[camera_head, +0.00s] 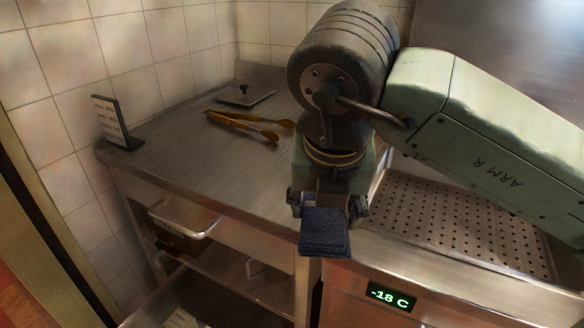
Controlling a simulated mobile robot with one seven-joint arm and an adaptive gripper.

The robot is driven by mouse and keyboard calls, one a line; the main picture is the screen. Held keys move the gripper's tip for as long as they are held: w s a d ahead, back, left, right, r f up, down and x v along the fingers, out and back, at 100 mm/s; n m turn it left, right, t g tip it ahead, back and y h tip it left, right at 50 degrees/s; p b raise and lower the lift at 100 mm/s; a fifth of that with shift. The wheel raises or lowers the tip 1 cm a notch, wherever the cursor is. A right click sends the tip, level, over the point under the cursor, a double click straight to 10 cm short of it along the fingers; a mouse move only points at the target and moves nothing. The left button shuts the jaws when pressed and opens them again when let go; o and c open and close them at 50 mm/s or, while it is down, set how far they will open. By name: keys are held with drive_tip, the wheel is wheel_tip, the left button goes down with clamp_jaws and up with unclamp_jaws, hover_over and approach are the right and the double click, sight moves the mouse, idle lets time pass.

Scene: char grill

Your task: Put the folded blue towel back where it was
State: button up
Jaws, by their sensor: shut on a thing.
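The folded blue towel (325,233) is dark blue and hangs at the end of my arm, near the front edge of the steel counter. My gripper (328,205) is shut on the towel, with a finger on each side of it. The towel covers part of the counter's front edge behind it. I cannot tell how far it is from that edge.
The steel counter (190,165) holds yellow tongs (240,124), a flat lid (243,94) and a small sign (117,122). Its middle is clear. A perforated panel (450,218) lies right, above a "-18 C" display (391,296). Shelves below hold a tray (186,217).

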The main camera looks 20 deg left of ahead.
drive_tip(key=w+a+p, duration=0.1)
drive_tip(key=w+a, duration=0.1)
drive_tip(key=w, duration=0.2)
drive_tip(key=w+a+p, duration=0.2)
drive_tip(key=w+a, duration=0.1)
drive_tip(key=w, duration=0.2)
drive_tip(key=w+a+f+p, duration=0.1)
drive_tip(key=w+a+p, duration=0.1)
drive_tip(key=w, duration=0.3)
drive_tip(key=shift+w+a, duration=0.2)
drive_tip(key=shift+w, duration=0.05)
drive_tip(key=shift+w+a+f+p, duration=0.1)
drive_tip(key=shift+w+f+p, duration=0.2)
drive_tip(key=shift+f, duration=0.05)
wheel_tip(320, 180, down, 3)
drive_tip(key=shift+p, duration=0.7)
drive_tip(key=shift+f+b, duration=0.25)
drive_tip(key=shift+b, duration=0.05)
drive_tip(key=o, duration=1.2)
drive_tip(key=shift+r, duration=0.1)
drive_tip(key=shift+r, duration=0.2)
drive_tip(key=b+v, duration=0.3)
drive_tip(key=v, duration=0.8)
drive_tip(key=shift+s+r, duration=0.25)
drive_tip(key=shift+r, duration=0.05)
